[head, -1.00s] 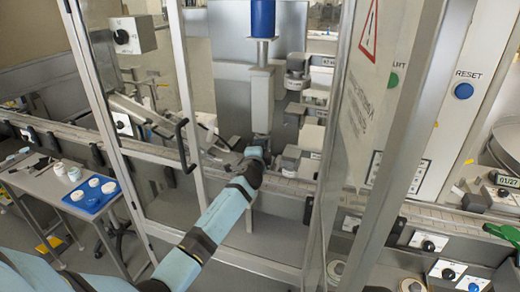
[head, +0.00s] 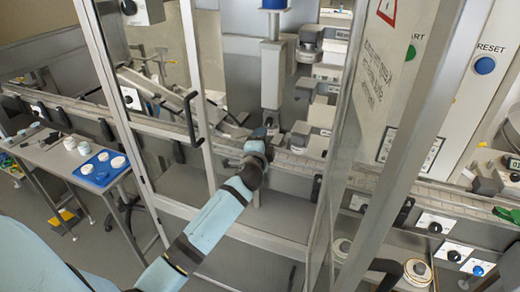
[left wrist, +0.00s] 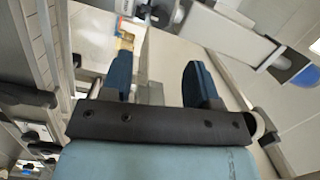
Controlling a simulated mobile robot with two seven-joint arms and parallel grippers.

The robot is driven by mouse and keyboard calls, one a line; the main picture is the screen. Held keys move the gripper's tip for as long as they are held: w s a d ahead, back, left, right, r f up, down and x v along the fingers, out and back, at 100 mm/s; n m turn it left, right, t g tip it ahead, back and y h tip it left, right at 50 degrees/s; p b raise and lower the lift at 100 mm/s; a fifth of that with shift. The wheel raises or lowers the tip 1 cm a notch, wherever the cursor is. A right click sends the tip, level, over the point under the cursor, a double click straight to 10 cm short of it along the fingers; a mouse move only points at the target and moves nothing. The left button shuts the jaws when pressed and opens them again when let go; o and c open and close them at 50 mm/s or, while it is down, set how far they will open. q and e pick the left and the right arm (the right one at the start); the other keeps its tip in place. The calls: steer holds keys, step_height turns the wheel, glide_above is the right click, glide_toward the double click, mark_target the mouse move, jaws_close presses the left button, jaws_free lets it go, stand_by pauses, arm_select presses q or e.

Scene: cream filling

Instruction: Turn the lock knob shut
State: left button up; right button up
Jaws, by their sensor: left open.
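My left arm reaches through the open door frame (head: 201,100) of the machine. My left gripper (head: 262,136) is at the foot of the grey column (head: 271,75) under the blue cylinder (head: 274,4). In the left wrist view its two blue fingers (left wrist: 157,72) stand apart, with a small grey metal part (left wrist: 150,92) showing between them. I cannot tell whether they touch it. I cannot make out for certain which part is the lock knob; the arm and gripper hide the spot at the column's foot. My right gripper is not in view.
A conveyor (head: 295,161) runs across behind the door frame. Black knobs on white boxes (head: 437,224) sit at the lower right. The RESET button (head: 485,65) is on the right panel. A blue tray (head: 91,178) with white cups lies on the left side table.

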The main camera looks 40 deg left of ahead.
arm_select(q)
steer(key=shift+v, duration=1.7)
steer(key=s+d+f+n+g+h+p, duration=0.1)
steer(key=s+d+f+h, duration=0.2)
steer(key=s+d+f, duration=0.3)
steer(key=s+d+f+n+g+h, duration=0.1)
steer(key=s+d+f+n+h, duration=0.1)
steer(key=s+d+f, duration=0.35)
steer(key=s+d+f+n+g+h, duration=0.1)
steer(key=s+d+f, duration=0.2)
steer(key=s, duration=0.3)
steer(key=s+d+f+n+g+h+p, duration=0.1)
steer(key=s+d+f+n+h, duration=0.1)
steer(key=s, duration=0.4)
steer(key=s+d+f+n+g+h, duration=0.1)
steer(key=s+d+f+n+h, duration=0.1)
steer(key=s+d+f, duration=0.2)
steer(key=s+f, duration=0.2)
steer(key=s, duration=0.1)
steer(key=shift+g, duration=0.3)
steer(key=shift+s+a+n, duration=0.1)
steer(key=shift+a+n, duration=0.05)
steer(key=shift+n, duration=0.15)
